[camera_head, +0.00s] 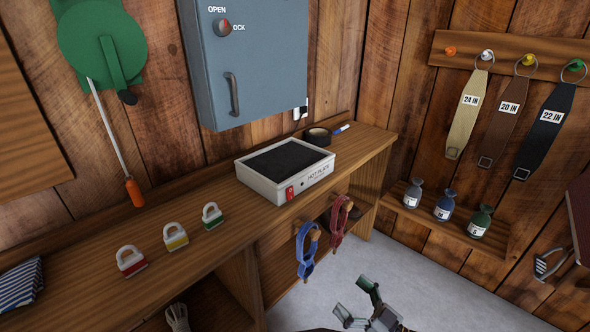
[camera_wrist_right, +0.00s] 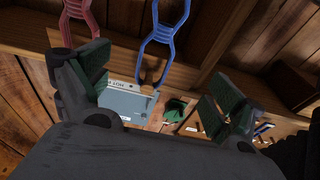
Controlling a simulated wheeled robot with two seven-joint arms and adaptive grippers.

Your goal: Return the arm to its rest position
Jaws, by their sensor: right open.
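My right gripper (camera_head: 357,301) shows at the bottom of the head view, over the grey floor in front of the bench. Its two dark fingers with green pads are spread apart, with nothing between them. In the right wrist view the open fingers (camera_wrist_right: 158,92) stand at the left and right, and the picture looks upside down. Beyond them show a blue strap (camera_wrist_right: 168,38), a red strap (camera_wrist_right: 75,18) and the grey-blue cabinet (camera_wrist_right: 130,103). The gripper appears apart from all of these. My left gripper is not in view.
The wooden bench (camera_head: 215,262) carries a hot plate (camera_head: 253,185), three padlocks and a tape roll (camera_head: 318,136). The blue strap (camera_head: 307,250) and red strap (camera_head: 339,222) hang from its front. Bottles (camera_head: 444,205) stand on a low shelf at right. The floor (camera_head: 430,280) between is clear.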

